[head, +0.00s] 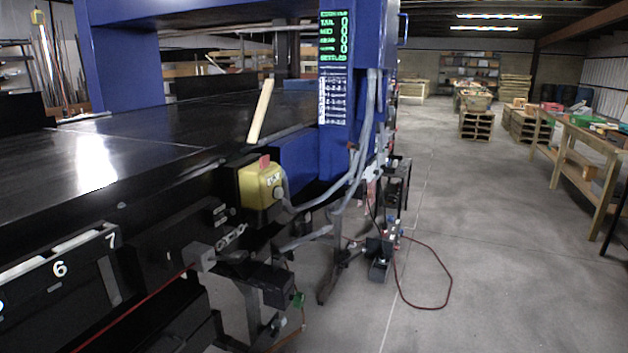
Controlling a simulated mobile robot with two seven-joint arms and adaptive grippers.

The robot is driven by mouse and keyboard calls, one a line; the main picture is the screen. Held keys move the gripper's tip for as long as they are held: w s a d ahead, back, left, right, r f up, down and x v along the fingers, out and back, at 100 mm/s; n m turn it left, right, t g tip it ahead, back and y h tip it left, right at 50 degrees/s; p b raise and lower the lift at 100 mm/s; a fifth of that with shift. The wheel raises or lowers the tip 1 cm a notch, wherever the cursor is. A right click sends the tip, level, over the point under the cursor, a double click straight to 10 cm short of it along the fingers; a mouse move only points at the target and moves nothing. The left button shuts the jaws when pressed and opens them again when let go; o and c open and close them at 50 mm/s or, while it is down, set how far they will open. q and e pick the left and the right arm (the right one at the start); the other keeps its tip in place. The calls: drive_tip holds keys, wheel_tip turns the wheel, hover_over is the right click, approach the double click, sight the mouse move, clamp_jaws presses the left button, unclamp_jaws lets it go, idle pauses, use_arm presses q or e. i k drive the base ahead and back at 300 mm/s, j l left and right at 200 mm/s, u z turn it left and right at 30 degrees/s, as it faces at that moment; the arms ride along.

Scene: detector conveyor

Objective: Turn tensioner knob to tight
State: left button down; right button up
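The black conveyor (60,165) fills the left side of the head view. A yellow box (258,184) with a red tab on top is mounted at its near side, below the blue frame. A small grey round part shows on the box's right face; I cannot tell whether it is a knob. Below it, a grey block (198,256) and a black unit (265,282) sit on the conveyor's side. I cannot pick out the tensioner knob or its setting for sure. Neither of my grippers shows in this view.
A blue frame (343,150) with a green-lit display (334,38) stands over the conveyor, with grey conduits hanging from it. A pale wooden stick (260,110) leans up there. A red hose (448,290) lies on the floor. Open floor (480,220) extends right toward wooden tables (590,140).

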sight(162, 257)
drive_tip(key=i+l+u, duration=0.4)
drive_tip(key=l+u, duration=0.15)
drive_tip(key=i+l+u, duration=0.1)
drive_tip(key=l+u, duration=0.2)
drive_tip(key=l, duration=0.2)
